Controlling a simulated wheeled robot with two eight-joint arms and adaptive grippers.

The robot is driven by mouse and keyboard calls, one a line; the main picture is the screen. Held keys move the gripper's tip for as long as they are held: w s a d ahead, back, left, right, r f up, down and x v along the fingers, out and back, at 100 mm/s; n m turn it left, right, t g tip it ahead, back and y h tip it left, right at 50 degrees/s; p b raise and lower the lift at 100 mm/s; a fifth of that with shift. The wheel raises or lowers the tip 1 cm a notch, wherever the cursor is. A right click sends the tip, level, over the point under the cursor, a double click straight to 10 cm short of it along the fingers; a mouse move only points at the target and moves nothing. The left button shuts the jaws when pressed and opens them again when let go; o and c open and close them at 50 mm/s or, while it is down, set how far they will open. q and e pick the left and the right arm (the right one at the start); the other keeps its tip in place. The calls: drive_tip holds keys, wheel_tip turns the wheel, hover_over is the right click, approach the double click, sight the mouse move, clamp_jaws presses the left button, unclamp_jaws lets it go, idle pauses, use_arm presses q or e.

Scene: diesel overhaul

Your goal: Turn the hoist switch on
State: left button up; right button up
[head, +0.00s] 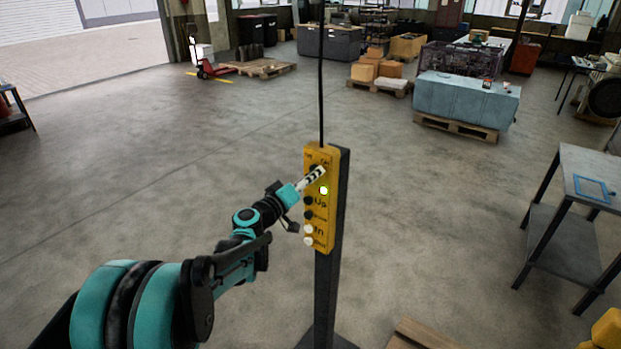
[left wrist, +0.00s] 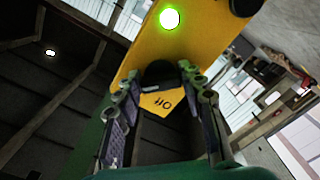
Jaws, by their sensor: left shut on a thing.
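The black hoist switch (left wrist: 160,72) is a knob near the box's top, beside small dark letters. My left gripper (head: 316,175) comes from the left and is shut on the switch, one finger on each side in the left wrist view (left wrist: 160,90). Its fingers partly hide the knob in the head view. My right gripper is not in view.
A black cable (head: 320,80) rises from the box. A grey metal table (head: 598,172) stands at the right, and a blue-covered block (head: 465,102) on a pallet at the back right. A wooden pallet edge (head: 420,335) shows at the bottom. Open floor (head: 150,170) lies left.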

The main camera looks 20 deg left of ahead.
use_arm(q)
drive_tip(key=shift+s+d+f, duration=0.1)
drive_tip(key=o, duration=1.2)
drive_tip(key=shift+c, duration=0.2)
drive_tip(key=v, duration=1.2)
